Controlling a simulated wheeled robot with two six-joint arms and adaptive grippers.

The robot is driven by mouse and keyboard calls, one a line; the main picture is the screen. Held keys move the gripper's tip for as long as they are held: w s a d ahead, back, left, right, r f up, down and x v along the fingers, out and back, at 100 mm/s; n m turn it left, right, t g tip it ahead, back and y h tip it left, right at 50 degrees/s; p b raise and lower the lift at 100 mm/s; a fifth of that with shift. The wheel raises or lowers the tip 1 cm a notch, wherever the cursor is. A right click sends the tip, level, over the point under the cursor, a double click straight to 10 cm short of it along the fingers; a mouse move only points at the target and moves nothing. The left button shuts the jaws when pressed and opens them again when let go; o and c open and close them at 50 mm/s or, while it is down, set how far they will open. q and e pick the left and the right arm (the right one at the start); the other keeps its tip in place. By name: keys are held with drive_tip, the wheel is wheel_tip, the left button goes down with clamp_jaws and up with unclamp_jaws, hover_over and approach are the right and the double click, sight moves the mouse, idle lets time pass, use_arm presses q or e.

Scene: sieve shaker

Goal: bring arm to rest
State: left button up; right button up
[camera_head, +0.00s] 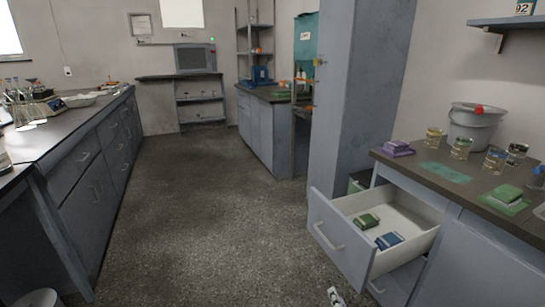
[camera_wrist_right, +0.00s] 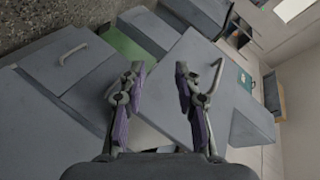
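My right gripper shows only as a small part (camera_head: 336,297) at the bottom edge of the head view, low in front of the open drawer (camera_head: 340,238). In the right wrist view its two fingers (camera_wrist_right: 155,100) stand apart with nothing between them. Grey drawer fronts and a handle (camera_wrist_right: 215,77) show beyond the fingers; I cannot tell how far off they are. My left gripper is in neither view.
The pulled-out drawer holds a green item (camera_head: 367,221) and a blue item (camera_head: 389,240). The right counter (camera_head: 440,170) carries several beakers, a grey bucket (camera_head: 474,128) and a purple stack (camera_head: 398,147). A long bench (camera_head: 60,140) lines the left. The floor between is clear.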

drive_tip(key=s+d+f+n+g+p, duration=0.1)
drive_tip(key=s+f+n+g+p, duration=0.5)
drive_tip(key=s, duration=0.6)
drive_tip(key=s+d+f+n+g+p, duration=0.2)
drive_tip(key=s+f+n+g+p, duration=0.35)
drive_tip(key=s, duration=0.65)
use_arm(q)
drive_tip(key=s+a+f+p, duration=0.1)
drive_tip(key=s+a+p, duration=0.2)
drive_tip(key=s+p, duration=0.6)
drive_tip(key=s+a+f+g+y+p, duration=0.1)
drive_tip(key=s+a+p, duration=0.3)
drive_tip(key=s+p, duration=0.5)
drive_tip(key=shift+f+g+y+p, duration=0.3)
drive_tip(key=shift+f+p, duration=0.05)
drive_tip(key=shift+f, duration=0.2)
use_arm(e)
drive_tip(key=s+d+f+g, duration=0.1)
drive_tip(key=s+d, duration=0.1)
drive_tip(key=s, duration=0.6)
drive_tip(key=s+d+f, duration=0.1)
drive_tip(key=s+d, duration=0.1)
drive_tip(key=s, duration=0.7)
drive_tip(key=shift+d+n+g, duration=0.2)
drive_tip(key=shift+n+g, duration=0.15)
